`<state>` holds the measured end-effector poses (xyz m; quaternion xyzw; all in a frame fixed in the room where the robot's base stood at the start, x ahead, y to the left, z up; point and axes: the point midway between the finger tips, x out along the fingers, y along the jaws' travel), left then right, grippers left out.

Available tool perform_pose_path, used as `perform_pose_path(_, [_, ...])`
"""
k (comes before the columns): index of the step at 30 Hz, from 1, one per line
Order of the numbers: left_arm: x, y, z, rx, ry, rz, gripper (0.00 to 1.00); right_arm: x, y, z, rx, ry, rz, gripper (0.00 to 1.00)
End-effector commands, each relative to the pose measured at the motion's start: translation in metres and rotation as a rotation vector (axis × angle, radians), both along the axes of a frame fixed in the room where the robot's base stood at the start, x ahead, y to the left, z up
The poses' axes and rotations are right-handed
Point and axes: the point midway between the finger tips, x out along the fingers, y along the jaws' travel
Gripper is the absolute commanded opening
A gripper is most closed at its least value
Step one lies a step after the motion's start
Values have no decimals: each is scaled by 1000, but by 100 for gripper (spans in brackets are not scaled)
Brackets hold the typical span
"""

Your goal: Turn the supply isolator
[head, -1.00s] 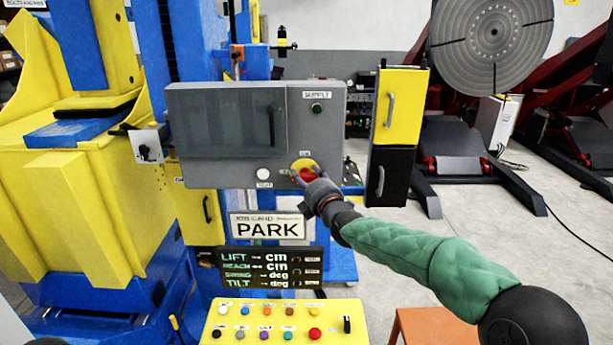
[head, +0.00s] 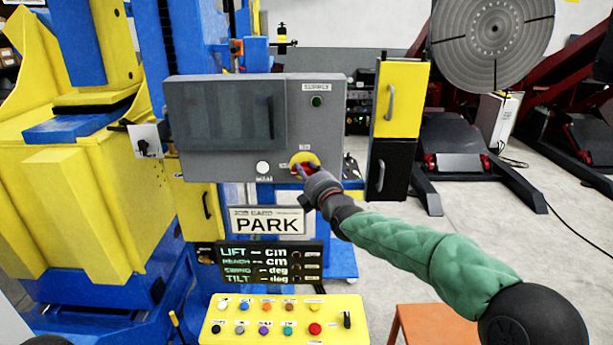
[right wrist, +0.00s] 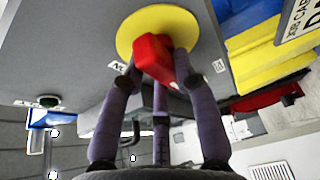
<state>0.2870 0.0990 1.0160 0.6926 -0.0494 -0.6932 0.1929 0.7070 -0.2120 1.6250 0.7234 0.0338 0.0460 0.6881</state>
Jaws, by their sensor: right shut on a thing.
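The supply isolator is a red handle (right wrist: 153,55) on a round yellow plate (head: 304,159), low on the right part of a grey cabinet (head: 225,165). My right gripper (head: 303,172) reaches it from the lower right. In the right wrist view, the fingers of my right gripper (right wrist: 157,82) are shut on the red handle, which sits slanted between them. The handle is mostly hidden behind the fingers in the head view. A SUPPLY label and a dark green lamp (head: 316,101) are above it on the cabinet. My left gripper is not in view.
A white button (head: 263,168) is left of the isolator. Below are a PARK sign (head: 268,222), a dark display (head: 272,263) and a yellow button panel (head: 283,333). A yellow and black cabinet (head: 401,100) stands at right.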

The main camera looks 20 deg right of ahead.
Motion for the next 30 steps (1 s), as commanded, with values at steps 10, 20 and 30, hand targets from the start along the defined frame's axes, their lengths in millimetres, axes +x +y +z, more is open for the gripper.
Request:
perform_pose_path(10, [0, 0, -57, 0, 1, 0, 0, 0, 0, -9, 186, -55, 1, 0])
perform_pose_path(20, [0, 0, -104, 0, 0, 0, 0, 0, -1, -10, 423, -120, 1, 0])
perform_pose_path(30, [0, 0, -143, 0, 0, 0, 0, 0, -1, -12, 727, -206, 1, 0])
